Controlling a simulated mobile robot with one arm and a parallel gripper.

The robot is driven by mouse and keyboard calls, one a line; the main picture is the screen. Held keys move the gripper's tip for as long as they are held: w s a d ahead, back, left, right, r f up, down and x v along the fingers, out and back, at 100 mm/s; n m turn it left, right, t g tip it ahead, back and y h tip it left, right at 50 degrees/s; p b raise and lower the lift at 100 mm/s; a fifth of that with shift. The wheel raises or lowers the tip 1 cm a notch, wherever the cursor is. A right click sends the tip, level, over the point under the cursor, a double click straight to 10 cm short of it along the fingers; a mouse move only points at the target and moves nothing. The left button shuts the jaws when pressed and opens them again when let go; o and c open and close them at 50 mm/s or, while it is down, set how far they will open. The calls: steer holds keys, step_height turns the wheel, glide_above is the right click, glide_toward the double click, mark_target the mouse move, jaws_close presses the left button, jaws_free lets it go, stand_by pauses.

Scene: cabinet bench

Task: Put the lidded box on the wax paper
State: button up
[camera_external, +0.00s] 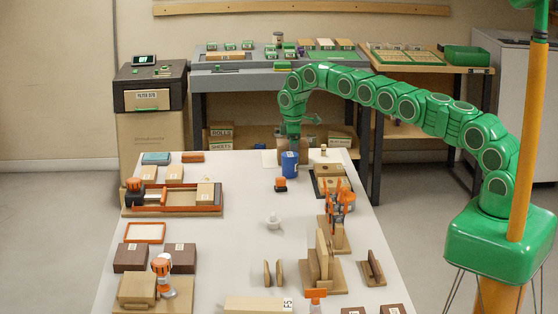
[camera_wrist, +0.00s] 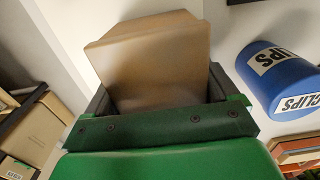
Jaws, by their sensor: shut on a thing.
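My gripper (camera_wrist: 160,110) is shut on a plain tan box (camera_wrist: 150,60), likely the lidded box; the jaws sit on both sides of it, and its lid is hard to make out. In the outside view my gripper (camera_external: 290,138) points down at the far end of the white table, with the box (camera_external: 281,155) low beneath it, partly behind the blue can. A pale sheet (camera_external: 268,159), likely the wax paper, lies flat just left of the box. I cannot tell whether the box touches the sheet or table.
A blue CLIPS can (camera_external: 290,168) stands close in front of my gripper; it also shows at the right in the wrist view (camera_wrist: 285,80). A small orange-and-black item (camera_external: 280,185) is nearer. A dark tray with wooden pieces (camera_external: 330,182) lies right. The table's centre-left is mostly clear.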

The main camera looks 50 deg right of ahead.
stand_by(0.3)
steer(key=o, duration=1.2)
steer(key=shift+f, duration=0.1)
